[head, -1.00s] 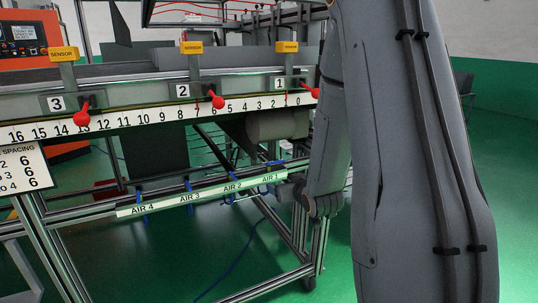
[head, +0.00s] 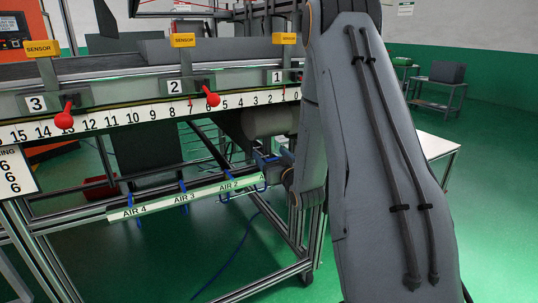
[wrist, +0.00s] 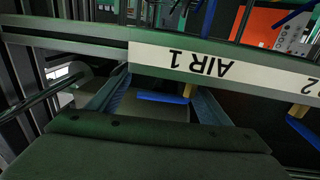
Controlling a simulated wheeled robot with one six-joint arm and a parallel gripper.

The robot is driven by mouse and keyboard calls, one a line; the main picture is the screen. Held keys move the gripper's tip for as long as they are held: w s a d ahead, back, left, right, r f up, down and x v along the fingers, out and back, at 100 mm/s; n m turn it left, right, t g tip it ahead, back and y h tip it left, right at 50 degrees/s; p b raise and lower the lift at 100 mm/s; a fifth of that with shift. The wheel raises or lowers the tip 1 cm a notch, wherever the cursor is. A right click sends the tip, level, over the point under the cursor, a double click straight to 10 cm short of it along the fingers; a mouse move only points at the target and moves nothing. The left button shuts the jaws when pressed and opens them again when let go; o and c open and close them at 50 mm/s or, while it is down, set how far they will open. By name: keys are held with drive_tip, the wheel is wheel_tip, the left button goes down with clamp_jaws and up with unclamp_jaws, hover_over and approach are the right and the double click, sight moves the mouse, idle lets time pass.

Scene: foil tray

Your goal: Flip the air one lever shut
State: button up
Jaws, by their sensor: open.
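The air one lever is a blue handle (wrist: 163,97) on a yellow stem, under the upside-down AIR 1 label (wrist: 200,62) in the wrist view. The handle lies roughly along the rail there. My gripper (wrist: 158,102) is open, with one finger left of the handle and one right of it. I see no clear contact. In the head view my gripper (head: 268,160) is at the right end of the labelled rail (head: 160,203) and hides most of the AIR 1 label and the lever.
The neighbouring air two lever (wrist: 303,132) is at the right in the wrist view. More blue levers, such as the air three one (head: 183,192), line the rail. The numbered conveyor (head: 150,112) with red knobs (head: 64,120) is above. Green floor (head: 180,250) is open below.

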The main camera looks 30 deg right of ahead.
drive_tip(key=shift+w, duration=0.5)
drive_tip(key=shift+c, duration=0.2)
drive_tip(key=c, duration=1)
drive_tip(key=shift+o, duration=0.2)
drive_tip(key=shift+w+a+n+y, duration=0.2)
drive_tip(key=shift+n+y, duration=0.5)
drive_tip(key=shift+y, duration=0.4)
drive_tip(key=o, duration=1)
